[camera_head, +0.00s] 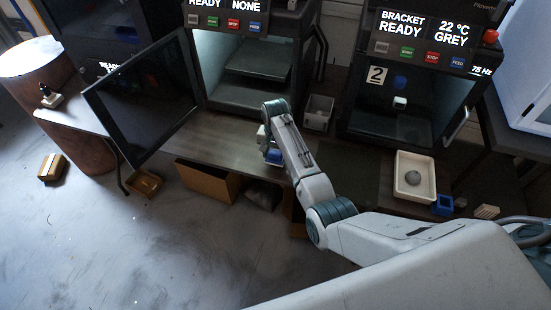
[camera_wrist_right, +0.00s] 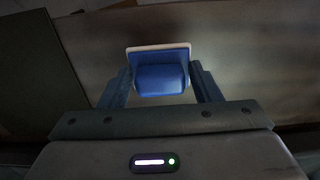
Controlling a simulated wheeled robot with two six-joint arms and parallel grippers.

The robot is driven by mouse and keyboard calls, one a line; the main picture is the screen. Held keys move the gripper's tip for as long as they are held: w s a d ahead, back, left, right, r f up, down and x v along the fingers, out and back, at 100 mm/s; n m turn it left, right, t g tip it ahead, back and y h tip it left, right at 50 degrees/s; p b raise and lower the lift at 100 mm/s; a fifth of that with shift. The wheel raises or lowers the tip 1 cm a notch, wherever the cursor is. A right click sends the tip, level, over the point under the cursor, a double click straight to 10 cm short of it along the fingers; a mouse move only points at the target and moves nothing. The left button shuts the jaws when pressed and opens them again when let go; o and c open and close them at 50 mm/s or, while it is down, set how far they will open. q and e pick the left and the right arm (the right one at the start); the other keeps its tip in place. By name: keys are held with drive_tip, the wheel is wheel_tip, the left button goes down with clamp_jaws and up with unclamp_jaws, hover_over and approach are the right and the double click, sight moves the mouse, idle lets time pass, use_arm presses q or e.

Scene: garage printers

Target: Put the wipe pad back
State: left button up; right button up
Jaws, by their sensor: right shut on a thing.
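My right gripper (camera_wrist_right: 160,88) is shut on a blue pad with a pale rim (camera_wrist_right: 160,72), which I take to be the wipe pad. In the right wrist view the pad sits between the two fingers, over the brown bench top (camera_wrist_right: 230,50). In the head view, blue of the pad (camera_head: 273,157) shows beside my right wrist, low over the bench between the two printers. Most of this gripper is hidden by the arm there. Whether the pad touches the bench is not clear. My left gripper is not in view.
The middle printer (camera_head: 250,100) has its dark door (camera_head: 145,98) swung open to the left. The right printer (camera_head: 410,110) shows READY. A cream tray (camera_head: 428,185) with a grey lump, a blue holder (camera_head: 443,205) and a grey bin (camera_head: 318,112) stand on the bench. Cardboard boxes (camera_head: 205,182) sit below.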

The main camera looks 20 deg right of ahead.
sight(275, 159)
wheel_tip(275, 159, down, 2)
drive_tip(key=shift+s+f+p, duration=0.15)
drive_tip(key=shift+f+p, duration=0.05)
drive_tip(key=shift+p, duration=0.1)
drive_tip(key=shift+f, duration=0.35)
drive_tip(key=shift+f, duration=0.15)
drive_tip(key=o, duration=0.9)
drive_tip(key=shift+o, duration=0.2)
drive_tip(key=shift+r, duration=0.2)
wheel_tip(275, 159, up, 12)
drive_tip(key=shift+f+b, duration=0.1)
drive_tip(key=shift+b, duration=0.75)
